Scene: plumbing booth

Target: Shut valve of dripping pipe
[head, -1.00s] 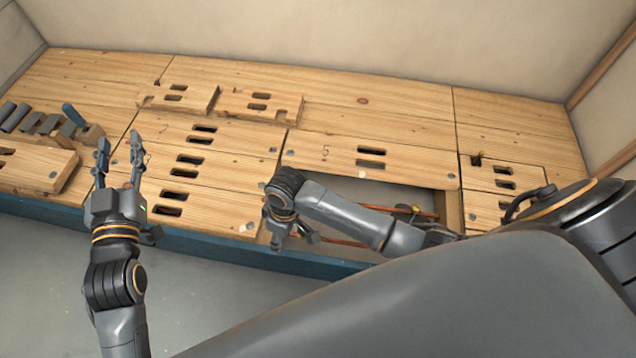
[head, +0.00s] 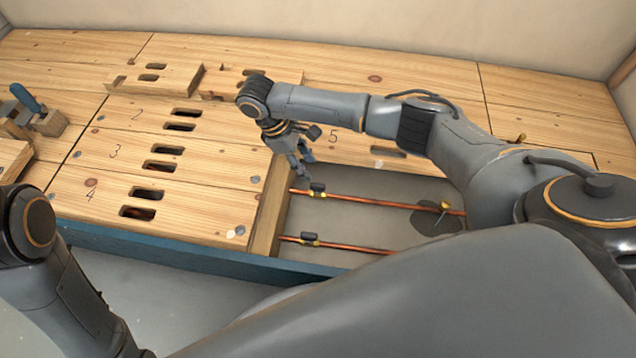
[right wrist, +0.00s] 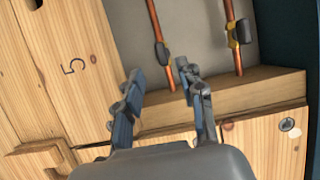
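Two copper pipes lie in an open floor bay. The far pipe (head: 375,201) has a black-handled valve (head: 317,189) near its left end. A dark wet patch (head: 432,224) lies under its right part, by a brass fitting (head: 445,208). The near pipe (head: 350,247) has another black-handled valve (head: 310,239). My right gripper (head: 303,168) is above the bay's far left corner, close to the far valve. In the right wrist view its fingers (right wrist: 163,105) are apart with nothing between them, and both valves show beyond. My left gripper is out of view.
A wooden beam (head: 268,212) edges the bay on the left. Wooden boards (head: 205,186) with slots surround it, and a loose board (head: 165,80) lies on the far boards. A blue-handled tool (head: 27,99) is at the far left.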

